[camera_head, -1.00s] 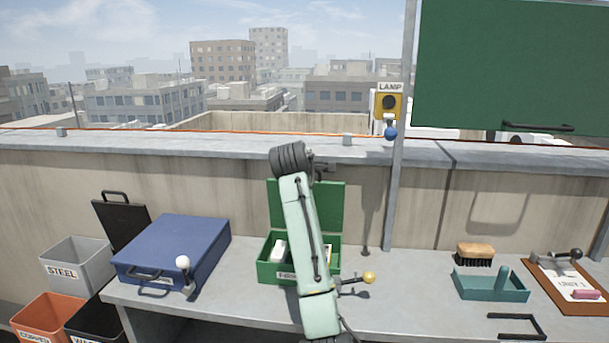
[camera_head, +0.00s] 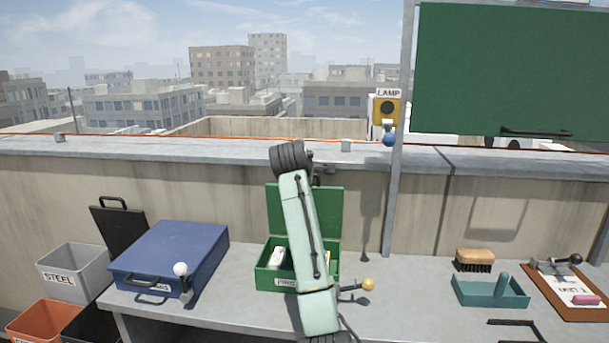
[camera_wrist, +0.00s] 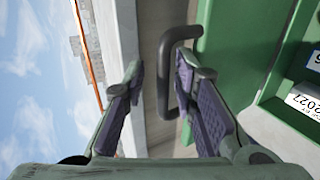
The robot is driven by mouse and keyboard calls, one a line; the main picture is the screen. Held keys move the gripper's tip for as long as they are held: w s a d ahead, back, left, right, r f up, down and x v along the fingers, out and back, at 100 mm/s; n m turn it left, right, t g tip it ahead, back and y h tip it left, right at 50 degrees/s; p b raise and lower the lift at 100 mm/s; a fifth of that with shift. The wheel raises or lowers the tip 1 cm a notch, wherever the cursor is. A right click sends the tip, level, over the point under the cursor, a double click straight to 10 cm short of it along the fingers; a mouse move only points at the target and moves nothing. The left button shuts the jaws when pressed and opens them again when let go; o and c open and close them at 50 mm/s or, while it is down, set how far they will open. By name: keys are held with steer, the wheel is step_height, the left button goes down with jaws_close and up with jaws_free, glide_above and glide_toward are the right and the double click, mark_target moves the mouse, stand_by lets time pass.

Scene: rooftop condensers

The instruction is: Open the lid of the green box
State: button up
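The green box (camera_head: 262,277) stands on the bench, partly hidden behind my arm. Its lid (camera_head: 328,210) is raised and stands about upright at the back of the box. White items show inside it. In the wrist view the green lid (camera_wrist: 240,50) is on the right, with its dark handle (camera_wrist: 164,75) sticking out toward my fingers. My gripper (camera_wrist: 158,76) is open, its two purple-padded fingers apart. The right finger overlaps the handle in the picture; I cannot tell whether they touch. In the head view my gripper is mostly hidden behind my arm, near the lid's top edge.
A blue case (camera_head: 172,258) and bins are left of the box. A yellow-knobbed lever (camera_head: 367,284) is close on its right. A teal tray (camera_head: 490,292), brush (camera_head: 475,259) and clipboard (camera_head: 565,290) lie further right. The parapet (camera_head: 100,146) runs behind; a post (camera_head: 395,190) rises there.

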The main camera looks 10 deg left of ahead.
steer(key=shift+f, duration=0.1)
steer(key=v, duration=1.2)
